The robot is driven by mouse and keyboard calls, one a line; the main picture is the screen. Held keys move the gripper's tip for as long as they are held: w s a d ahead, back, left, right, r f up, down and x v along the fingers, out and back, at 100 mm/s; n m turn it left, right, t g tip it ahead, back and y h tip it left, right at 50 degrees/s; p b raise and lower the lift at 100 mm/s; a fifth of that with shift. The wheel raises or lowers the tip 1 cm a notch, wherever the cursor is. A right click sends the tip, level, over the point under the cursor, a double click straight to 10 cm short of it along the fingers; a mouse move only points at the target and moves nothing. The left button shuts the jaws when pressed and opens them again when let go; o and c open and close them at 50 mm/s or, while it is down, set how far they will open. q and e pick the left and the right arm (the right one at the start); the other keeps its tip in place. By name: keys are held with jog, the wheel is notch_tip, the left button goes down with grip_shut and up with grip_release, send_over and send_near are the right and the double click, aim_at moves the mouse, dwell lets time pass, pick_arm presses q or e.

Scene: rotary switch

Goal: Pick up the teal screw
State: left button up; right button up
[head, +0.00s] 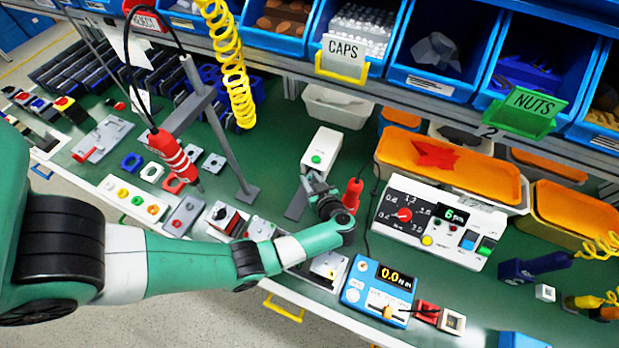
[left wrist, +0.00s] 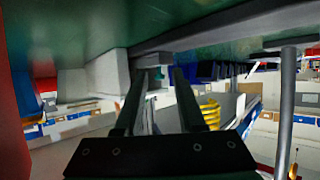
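I cannot make out a teal screw in either view; it may be hidden or too small to tell. My left gripper (head: 318,188) is low over the green bench in the head view, just in front of a white box with a green button (head: 320,150). In the left wrist view the two dark fingers of my left gripper (left wrist: 158,78) stand apart with a gap between them. I see nothing clearly held there. The bench surface (left wrist: 215,35) shows along the top of that view. My right gripper is in neither view.
A red tool (head: 352,194) stands close right of my left gripper. A white control panel (head: 437,220) and a blue torque meter (head: 380,290) are farther right. A red screwdriver (head: 172,157) hangs at left. Blue bins (head: 425,75) line the shelf above.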

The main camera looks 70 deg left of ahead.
pick_arm(q)
grip_shut()
jog(key=shift+r, duration=0.1)
jog(key=shift+r+p, duration=0.35)
jog(key=r+p, duration=0.1)
jog(key=r, duration=0.1)
jog(key=r+p, duration=0.2)
jog(key=shift+s+d, duration=0.2)
jog(key=shift+d, duration=0.2)
jog(key=s+d+r+p, duration=0.6)
jog(key=d+r, duration=0.2)
jog(key=d, duration=0.3)
jog(key=shift+s+d, duration=0.15)
jog(key=shift+s, duration=0.25)
jog(key=shift+r+p, duration=0.15)
jog(key=shift+p, duration=0.15)
